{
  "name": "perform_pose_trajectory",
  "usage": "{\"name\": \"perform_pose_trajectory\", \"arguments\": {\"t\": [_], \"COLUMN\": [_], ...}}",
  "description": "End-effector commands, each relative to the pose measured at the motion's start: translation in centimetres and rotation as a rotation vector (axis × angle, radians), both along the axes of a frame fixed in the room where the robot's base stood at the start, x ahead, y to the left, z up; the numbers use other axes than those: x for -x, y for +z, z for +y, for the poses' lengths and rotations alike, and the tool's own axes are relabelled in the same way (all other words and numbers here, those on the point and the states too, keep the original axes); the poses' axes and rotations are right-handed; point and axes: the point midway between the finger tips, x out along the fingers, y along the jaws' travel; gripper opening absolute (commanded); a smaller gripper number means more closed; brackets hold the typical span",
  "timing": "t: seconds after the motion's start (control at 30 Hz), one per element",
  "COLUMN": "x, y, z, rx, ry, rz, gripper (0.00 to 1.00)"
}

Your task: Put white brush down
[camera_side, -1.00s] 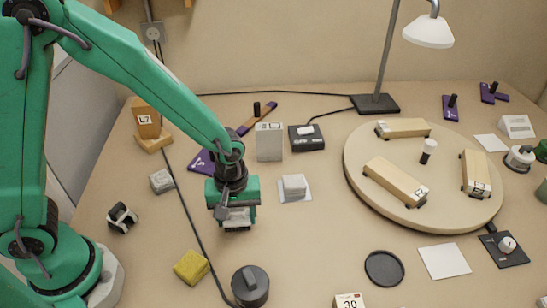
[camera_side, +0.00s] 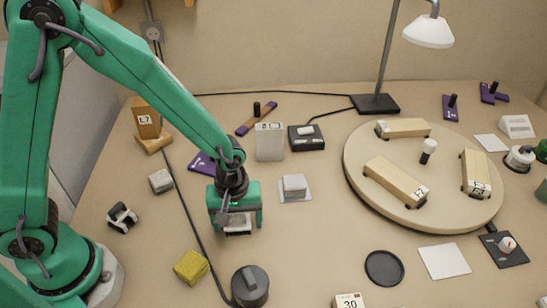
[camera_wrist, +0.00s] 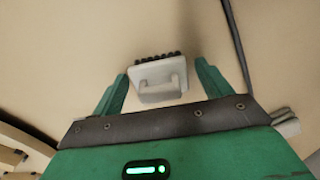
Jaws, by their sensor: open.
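The white brush (camera_side: 238,225), a pale block with dark bristles underneath, is at the left middle of the bench in the side view. It looks upright with its bristles on the bench top. My gripper (camera_side: 235,221) is right above and around it, with one finger on each side. In the wrist view the brush (camera_wrist: 158,83) shows its handle towards me, and my gripper's green fingers (camera_wrist: 161,70) stand apart with gaps on both sides of it. My gripper hides the top of the brush in the side view.
A black cable (camera_side: 186,212) runs close on the left. The round wooden board (camera_side: 440,213) is farther right.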

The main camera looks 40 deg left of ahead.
Motion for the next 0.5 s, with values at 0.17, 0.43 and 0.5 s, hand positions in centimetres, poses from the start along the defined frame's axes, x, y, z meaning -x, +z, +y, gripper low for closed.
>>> {"name": "perform_pose_trajectory", "arguments": {"t": [0.17, 0.43, 0.5], "x": [0.0, -0.1, -0.1], "y": [0.2, 2.0, 2.8], "z": [0.0, 0.0, 0.0], "rx": [0.000, 0.002, 0.001], "ry": [0.000, 0.000, 0.000], "rz": [0.000, -0.004, -0.003], "gripper": [0.78, 0.78, 0.78]}}
